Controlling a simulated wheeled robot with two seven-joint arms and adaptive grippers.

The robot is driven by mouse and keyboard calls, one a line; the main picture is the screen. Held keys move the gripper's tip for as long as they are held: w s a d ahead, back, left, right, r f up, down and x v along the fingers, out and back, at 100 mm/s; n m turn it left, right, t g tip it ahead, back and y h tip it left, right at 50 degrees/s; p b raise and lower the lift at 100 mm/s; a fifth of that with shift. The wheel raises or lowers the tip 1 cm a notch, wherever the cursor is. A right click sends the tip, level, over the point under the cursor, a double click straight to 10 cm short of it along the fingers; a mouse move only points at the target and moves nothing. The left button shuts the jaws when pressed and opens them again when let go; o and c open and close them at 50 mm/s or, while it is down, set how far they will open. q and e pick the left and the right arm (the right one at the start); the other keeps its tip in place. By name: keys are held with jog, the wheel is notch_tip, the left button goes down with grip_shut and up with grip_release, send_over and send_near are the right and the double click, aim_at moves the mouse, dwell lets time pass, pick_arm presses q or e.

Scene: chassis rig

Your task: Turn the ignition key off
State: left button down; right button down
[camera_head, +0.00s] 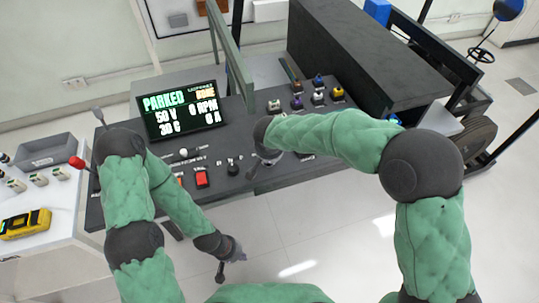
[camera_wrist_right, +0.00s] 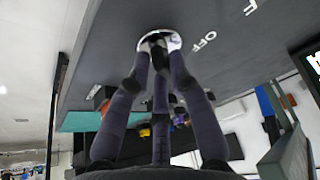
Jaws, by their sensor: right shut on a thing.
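The ignition key (camera_wrist_right: 155,38) shows as a small dark piece in front of a round pale lock ring (camera_wrist_right: 174,43) on the dark panel. An OFF label (camera_wrist_right: 204,42) is printed to the right of the ring. My right gripper (camera_wrist_right: 158,72) has its fingers closed in around the key. In the head view the right gripper (camera_head: 262,160) is at the console's front edge, and the key is hidden there behind the hand. My left gripper (camera_head: 222,270) hangs low in front of the console, away from it. Its finger opening is too small to judge.
The dark console (camera_head: 235,115) carries a screen (camera_head: 180,110) reading PARKED, red switches (camera_head: 202,177) and several coloured knobs (camera_head: 318,97). A white side table (camera_head: 55,215) holds a yellow meter (camera_head: 25,224). The floor in front is clear.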

jog(key=shift+d+r+n+y+p, duration=0.15)
jog(key=shift+n+y+p, duration=0.3)
jog(key=shift+n, duration=0.45)
jog(key=n+p, duration=0.2)
jog(key=p, duration=0.2)
jog(key=n+y+p, duration=0.1)
jog(key=n+p, duration=0.2)
jog(key=p, duration=0.2)
jog(key=n+g+y+p, duration=0.1)
jog(key=n+p, duration=0.1)
jog(key=p, duration=0.3)
jog(key=shift+w+d+n+y, duration=0.15)
jog(key=shift+w+n+y, duration=0.1)
jog(key=shift+w+n, duration=0.05)
jog(key=shift+n+p, duration=0.4)
jog(key=shift+p, duration=0.75)
jog(key=shift+g, duration=0.3)
jog(key=c, duration=1.1)
grip_release()
jog(key=shift+f, duration=0.2)
jog(key=shift+r, duration=0.15)
jog(key=v, duration=1.1)
jog(key=shift+s+d+r, duration=0.2)
jog(key=shift+r, duration=0.05)
